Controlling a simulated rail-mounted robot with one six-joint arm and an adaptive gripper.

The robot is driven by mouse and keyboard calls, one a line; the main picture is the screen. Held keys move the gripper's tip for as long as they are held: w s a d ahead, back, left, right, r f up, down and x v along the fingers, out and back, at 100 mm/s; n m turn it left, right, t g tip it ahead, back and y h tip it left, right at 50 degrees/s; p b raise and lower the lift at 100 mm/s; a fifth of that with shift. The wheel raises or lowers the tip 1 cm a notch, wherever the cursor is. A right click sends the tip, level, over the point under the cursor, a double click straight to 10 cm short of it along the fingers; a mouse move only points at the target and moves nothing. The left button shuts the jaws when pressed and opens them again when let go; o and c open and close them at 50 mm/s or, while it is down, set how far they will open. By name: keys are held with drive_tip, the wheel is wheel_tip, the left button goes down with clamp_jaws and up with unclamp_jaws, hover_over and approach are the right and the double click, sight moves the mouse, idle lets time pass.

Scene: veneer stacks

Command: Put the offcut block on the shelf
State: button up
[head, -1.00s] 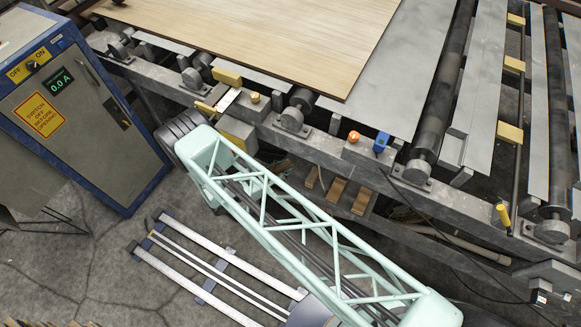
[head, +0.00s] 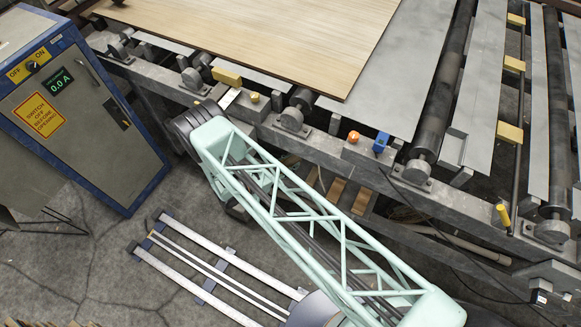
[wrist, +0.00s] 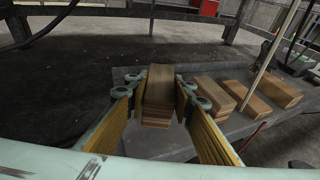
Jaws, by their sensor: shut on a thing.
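In the wrist view the offcut block (wrist: 160,88) is a light brown wooden piece with a layered near end. It lies lengthwise between the two yellow-padded fingers of my gripper (wrist: 161,97), which is shut on it. The block shows over a grey shelf surface (wrist: 180,143); I cannot tell whether it touches it. In the head view my pale green arm covers the gripper and the held block. The shelf with wooden pieces (head: 336,190) shows partly there, under the machine frame.
Several wooden blocks (wrist: 247,103) lie to the right of the gripper in the wrist view. A thin pale post (wrist: 270,58) rises near them. In the head view a roller frame (head: 290,122) with a wood sheet (head: 270,40) stands above; a control cabinet (head: 85,120) is left.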

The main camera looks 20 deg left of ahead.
drive_tip(key=shift+s+f, duration=0.1)
drive_tip(key=shift+f, duration=1.55)
drive_tip(key=shift+f+b, duration=0.2)
drive_tip(key=shift+b, duration=0.2)
drive_tip(key=o, duration=0.9)
drive_tip(key=shift+o, duration=0.2)
drive_tip(key=shift+r+p, duration=0.3)
drive_tip(key=v, duration=1.2)
